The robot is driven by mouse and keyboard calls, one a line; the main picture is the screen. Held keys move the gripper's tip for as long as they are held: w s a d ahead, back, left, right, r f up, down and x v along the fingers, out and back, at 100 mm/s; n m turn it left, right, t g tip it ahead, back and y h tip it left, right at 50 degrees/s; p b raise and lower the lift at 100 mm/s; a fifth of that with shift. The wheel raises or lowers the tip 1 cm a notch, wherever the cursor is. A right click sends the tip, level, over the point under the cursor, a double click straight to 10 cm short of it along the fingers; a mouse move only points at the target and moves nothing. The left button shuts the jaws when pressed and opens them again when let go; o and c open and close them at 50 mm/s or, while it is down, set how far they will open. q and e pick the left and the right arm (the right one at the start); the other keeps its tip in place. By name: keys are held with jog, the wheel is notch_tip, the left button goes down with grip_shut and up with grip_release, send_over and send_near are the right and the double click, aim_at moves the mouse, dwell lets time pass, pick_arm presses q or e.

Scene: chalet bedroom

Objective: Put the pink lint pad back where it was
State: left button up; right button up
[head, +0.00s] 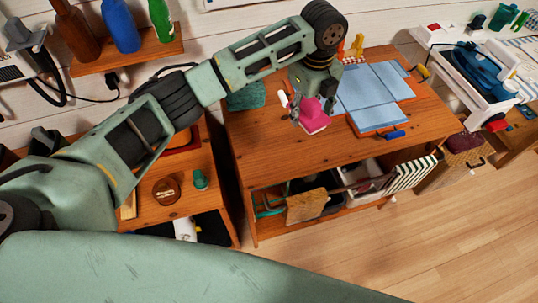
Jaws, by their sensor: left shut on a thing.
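The pink lint pad (314,120) is in the head view, at the left part of the wooden table. My left gripper (308,104) reaches down over the table from above and is shut on the pad. I cannot tell whether the pad touches the tabletop. My arm hides part of the table's back edge and what lies behind the gripper. My right gripper is not in view.
A folded light blue cloth (366,88) lies right of the pad on the wooden table (268,140). A teal cloth (245,98) lies to the left. A blue-handled thing (392,134) is near the front edge. Bare tabletop shows in front of the pad.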

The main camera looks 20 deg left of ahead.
pick_arm(q)
jog(key=shift+w+d+f+m, duration=0.3)
jog(key=shift+d+f+m, duration=0.2)
jog(key=shift+m, duration=0.6)
jog(key=shift+f, duration=0.1)
jog(key=p, duration=0.4)
send_over(269, 154)
jog(key=shift+m, duration=0.3)
notch_tip(269, 154, down, 7)
jog(key=shift+r, duration=0.15)
notch_tip(269, 154, down, 4)
jog(key=shift+s+r+p, duration=0.1)
jog(key=shift+p, duration=0.25)
jog(key=shift+f, duration=0.25)
jog(key=shift+f, duration=0.15)
jog(key=o, duration=1)
